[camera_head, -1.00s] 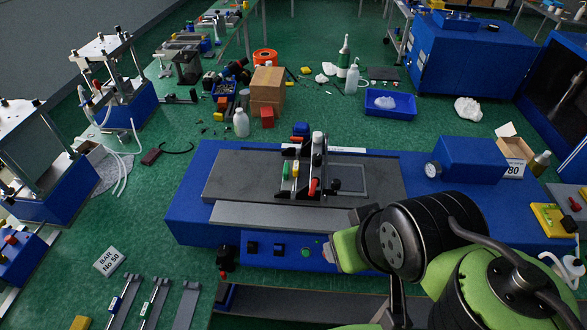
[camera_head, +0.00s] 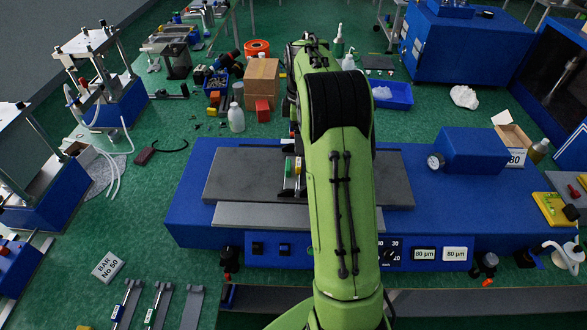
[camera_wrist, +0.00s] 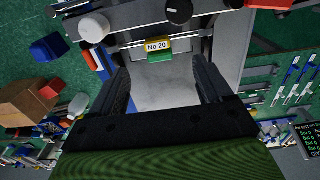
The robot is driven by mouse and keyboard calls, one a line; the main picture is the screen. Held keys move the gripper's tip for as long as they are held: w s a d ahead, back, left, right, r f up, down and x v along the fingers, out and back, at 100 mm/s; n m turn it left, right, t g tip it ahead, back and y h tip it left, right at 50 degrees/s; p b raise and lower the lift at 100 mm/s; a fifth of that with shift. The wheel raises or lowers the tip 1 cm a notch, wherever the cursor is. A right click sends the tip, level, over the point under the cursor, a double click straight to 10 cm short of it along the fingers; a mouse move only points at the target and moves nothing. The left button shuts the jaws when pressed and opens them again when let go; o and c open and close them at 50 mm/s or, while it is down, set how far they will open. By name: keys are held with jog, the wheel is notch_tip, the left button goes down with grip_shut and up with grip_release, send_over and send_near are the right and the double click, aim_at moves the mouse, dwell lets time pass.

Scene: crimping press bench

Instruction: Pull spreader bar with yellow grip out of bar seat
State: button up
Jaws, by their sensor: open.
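The yellow grip (camera_head: 297,166) of the spreader bar shows beside a green grip (camera_head: 289,166) on the blue bench machine, partly covered by my arm. In the wrist view the yellow grip (camera_wrist: 158,44), marked "No 20", sits above the green grip (camera_wrist: 160,57), with a thin silver bar running across at its level. My gripper (camera_wrist: 157,68) is open, one dark finger on each side, with the grips beyond and between its fingers. It appears empty, and I see no contact. The seat around the bar is largely hidden by my arm in the head view.
The wrist view shows a white round knob (camera_wrist: 93,27) and a black knob (camera_wrist: 178,11) close to the grips, and an orange-red part at the left. A cardboard box (camera_head: 262,82) and white bottle (camera_head: 236,118) stand behind the machine. Several bars lie in holders at lower left.

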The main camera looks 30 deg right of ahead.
send_over(300, 162)
notch_tip(300, 162, down, 6)
jog(key=shift+w+a+r, duration=0.1)
jog(key=shift+a, duration=0.05)
jog(key=f, duration=0.5)
jog(key=shift+d+f, duration=0.2)
jog(key=shift+f, duration=0.05)
jog(key=shift+r, duration=0.1)
jog(key=c, duration=1.2)
